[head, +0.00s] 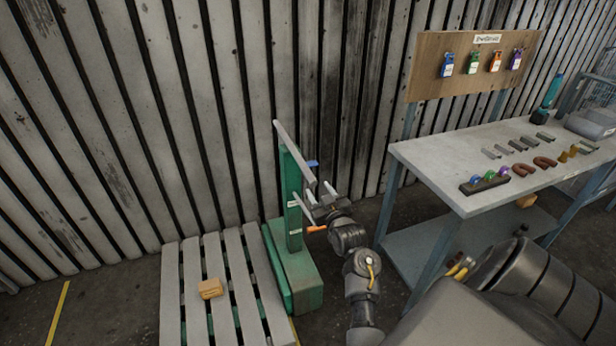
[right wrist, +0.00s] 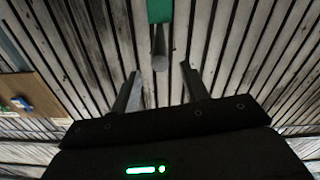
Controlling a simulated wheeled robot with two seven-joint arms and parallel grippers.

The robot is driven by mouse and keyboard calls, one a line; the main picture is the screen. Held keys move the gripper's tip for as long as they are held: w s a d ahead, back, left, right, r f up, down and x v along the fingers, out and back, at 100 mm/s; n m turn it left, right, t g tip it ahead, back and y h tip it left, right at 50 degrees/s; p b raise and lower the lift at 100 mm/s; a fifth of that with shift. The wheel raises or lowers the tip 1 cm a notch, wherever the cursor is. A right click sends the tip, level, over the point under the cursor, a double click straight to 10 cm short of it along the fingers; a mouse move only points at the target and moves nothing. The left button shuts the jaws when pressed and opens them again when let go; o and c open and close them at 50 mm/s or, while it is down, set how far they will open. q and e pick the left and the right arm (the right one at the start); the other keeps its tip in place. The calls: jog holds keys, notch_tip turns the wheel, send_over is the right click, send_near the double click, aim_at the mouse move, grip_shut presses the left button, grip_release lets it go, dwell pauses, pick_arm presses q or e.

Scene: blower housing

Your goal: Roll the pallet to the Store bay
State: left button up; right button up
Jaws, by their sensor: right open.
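The slatted grey pallet (head: 190,300) lies on the floor at lower left, with a small tan box (head: 210,288) on it. A green pallet truck (head: 295,275) stands at its right side; its upright mast (head: 290,190) carries a slanting grey bar (head: 294,150). My right gripper (head: 314,196) is open beside the mast, below the bar's right end. In the right wrist view, a grey bar end (right wrist: 159,55) shows ahead between the open fingers (right wrist: 160,72), below a green part (right wrist: 159,10). I cannot tell whether they touch. My left gripper is out of view.
A workbench (head: 430,165) with several small parts and a pegboard (head: 470,62) stands at right. A corrugated wall (head: 180,110) runs close behind the truck. A yellow floor line (head: 58,315) shows at far left. No bay sign is legible.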

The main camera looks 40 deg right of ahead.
aim_at(310, 177)
jog(key=p+x, duration=0.1)
jog(key=x, duration=0.7)
jog(key=shift+d, duration=0.1)
grip_shut()
